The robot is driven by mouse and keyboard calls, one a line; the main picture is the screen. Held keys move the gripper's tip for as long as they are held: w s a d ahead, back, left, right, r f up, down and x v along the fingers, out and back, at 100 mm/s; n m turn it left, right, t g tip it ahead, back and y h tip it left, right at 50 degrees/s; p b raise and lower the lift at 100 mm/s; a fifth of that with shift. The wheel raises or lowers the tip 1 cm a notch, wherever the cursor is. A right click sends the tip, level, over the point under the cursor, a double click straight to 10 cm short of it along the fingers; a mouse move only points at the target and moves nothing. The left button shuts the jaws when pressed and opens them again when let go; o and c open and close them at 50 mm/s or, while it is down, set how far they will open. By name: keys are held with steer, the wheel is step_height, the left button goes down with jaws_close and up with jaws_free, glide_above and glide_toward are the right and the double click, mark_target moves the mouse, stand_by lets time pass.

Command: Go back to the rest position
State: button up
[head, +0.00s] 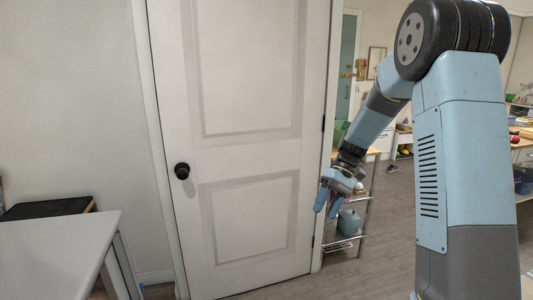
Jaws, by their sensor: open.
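My gripper (329,203) hangs at the end of my blue and grey arm, right of the picture's middle. Its blue fingers point down and are open, with nothing visible between them. It appears in front of the right edge of a white door (247,155) and the doorway beside it. No washer shows in this view.
A metal rack (362,222) stands behind my gripper. Grey floor (385,240) shows beyond.

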steer(key=s+d+r+m+t+h, duration=0.1)
steer(key=s+d+r+t, duration=0.1)
steer(key=s+r, duration=0.3)
steer(key=s+d+r+m+t+h, duration=0.1)
steer(key=s+r+t, duration=0.4)
steer(key=s, duration=0.7)
steer(key=s+d+r+m+t+h, duration=0.2)
steer(key=s+r+t+h, duration=0.1)
steer(key=s+r, duration=0.3)
steer(key=shift+s+d+r+t, duration=0.35)
steer(key=shift+s+t, duration=0.15)
steer(key=shift+s, duration=0.85)
steer(key=shift+c, duration=0.4)
steer(key=shift+c, duration=0.6)
steer(key=shift+a, duration=0.1)
